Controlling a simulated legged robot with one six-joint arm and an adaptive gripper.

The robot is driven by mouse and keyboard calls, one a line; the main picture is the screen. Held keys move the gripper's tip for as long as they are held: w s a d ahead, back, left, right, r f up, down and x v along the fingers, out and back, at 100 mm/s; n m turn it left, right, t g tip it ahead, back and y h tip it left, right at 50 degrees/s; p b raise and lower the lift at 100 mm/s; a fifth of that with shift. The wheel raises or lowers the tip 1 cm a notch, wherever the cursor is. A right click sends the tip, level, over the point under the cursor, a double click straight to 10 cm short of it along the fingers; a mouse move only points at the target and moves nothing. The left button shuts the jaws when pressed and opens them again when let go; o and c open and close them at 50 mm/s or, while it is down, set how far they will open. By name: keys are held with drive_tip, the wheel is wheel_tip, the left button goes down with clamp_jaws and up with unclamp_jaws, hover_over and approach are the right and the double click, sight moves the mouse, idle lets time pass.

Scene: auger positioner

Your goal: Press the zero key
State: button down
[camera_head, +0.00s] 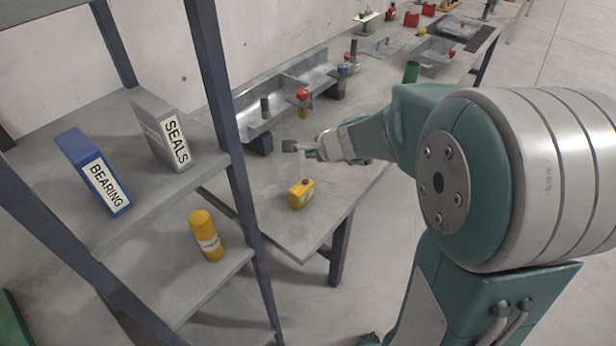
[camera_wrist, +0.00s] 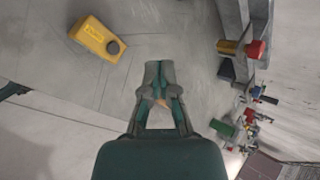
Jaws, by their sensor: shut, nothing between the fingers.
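I cannot pick out a key marked zero in either view. A yellow box (camera_head: 301,195) stands on the grey bench near its front end. In the wrist view the yellow box (camera_wrist: 92,36) shows a dark round knob (camera_wrist: 115,46) at one end and small unreadable markings. My gripper (camera_head: 290,146) is above the bench, behind the yellow box in the head view and apart from it. In the wrist view my gripper (camera_wrist: 158,66) has its fingertips together, with nothing between them, to the right of the box.
A grey metal trough (camera_head: 250,116) runs along the wall, with a red knob (camera_head: 302,94) on a yellow part in front. A shelf rack at left holds a blue binder (camera_head: 93,171), a grey SEALS binder (camera_head: 162,135) and a yellow cylinder (camera_head: 206,235). Bench around the box is clear.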

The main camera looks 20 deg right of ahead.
drive_tip(key=s+d+r+n+y, duration=0.1)
drive_tip(key=s+n, duration=0.1)
drive_tip(key=n, duration=1)
drive_tip(key=s+d+r+n+g+y, duration=0.1)
drive_tip(key=s+d+n, duration=0.1)
drive_tip(key=n, duration=1.1)
drive_tip(key=shift+s+d+r, duration=0.3)
drive_tip(key=shift+s+r, duration=0.05)
drive_tip(key=shift+s, duration=0.35)
hover_over(309, 185)
wheel_tip(309, 185, down, 7)
drive_tip(key=shift+a+f, duration=0.1)
wheel_tip(309, 185, down, 2)
drive_tip(key=shift+f, duration=0.95)
